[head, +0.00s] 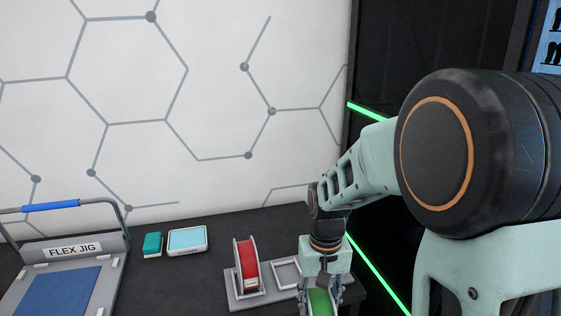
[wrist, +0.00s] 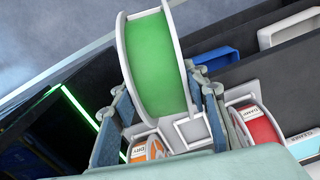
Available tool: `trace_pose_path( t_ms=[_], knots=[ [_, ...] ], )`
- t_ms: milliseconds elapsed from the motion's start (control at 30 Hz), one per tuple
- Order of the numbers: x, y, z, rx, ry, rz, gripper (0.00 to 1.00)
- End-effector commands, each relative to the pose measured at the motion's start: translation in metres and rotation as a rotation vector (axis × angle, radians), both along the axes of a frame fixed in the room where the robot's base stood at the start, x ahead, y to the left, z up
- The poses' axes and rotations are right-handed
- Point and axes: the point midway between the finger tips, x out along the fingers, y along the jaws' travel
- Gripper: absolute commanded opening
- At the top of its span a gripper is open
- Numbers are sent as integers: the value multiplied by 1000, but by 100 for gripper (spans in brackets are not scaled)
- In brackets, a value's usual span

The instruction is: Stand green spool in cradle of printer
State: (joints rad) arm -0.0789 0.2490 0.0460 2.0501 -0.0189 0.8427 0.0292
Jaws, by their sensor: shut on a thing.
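My gripper (head: 320,284) is shut on the green spool (head: 320,302) at the bottom edge of the head view, where the spool is cut off. In the wrist view, the green spool (wrist: 158,65) with white flanges stands up between the fingers of my gripper (wrist: 163,92). It looks held above the grey spool rack (head: 246,300), next to an empty square slot (head: 287,274). That slot also shows in the wrist view (wrist: 191,130). I cannot make out the printer or its cradle in either view.
A red spool (head: 248,264) stands in the rack, left of my gripper. An orange spool (wrist: 146,149) shows below the green one. The flex jig (head: 75,250), a teal block (head: 153,245) and a pale blue-topped box (head: 187,241) lie left. A dark panel rises at right.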

Motion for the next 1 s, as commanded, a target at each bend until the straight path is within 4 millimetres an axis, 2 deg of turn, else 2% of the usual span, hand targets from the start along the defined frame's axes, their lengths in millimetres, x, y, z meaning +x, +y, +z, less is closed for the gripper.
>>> trace_pose_path(
  t_ms=[100, 300, 1000],
  knots=[
    [10, -25, -23, 1, 3, -56, 0],
    [18, -45, -44, 2, 0, -100, 0],
    [19, -48, -47, 3, -2, -107, 0]
  ],
)
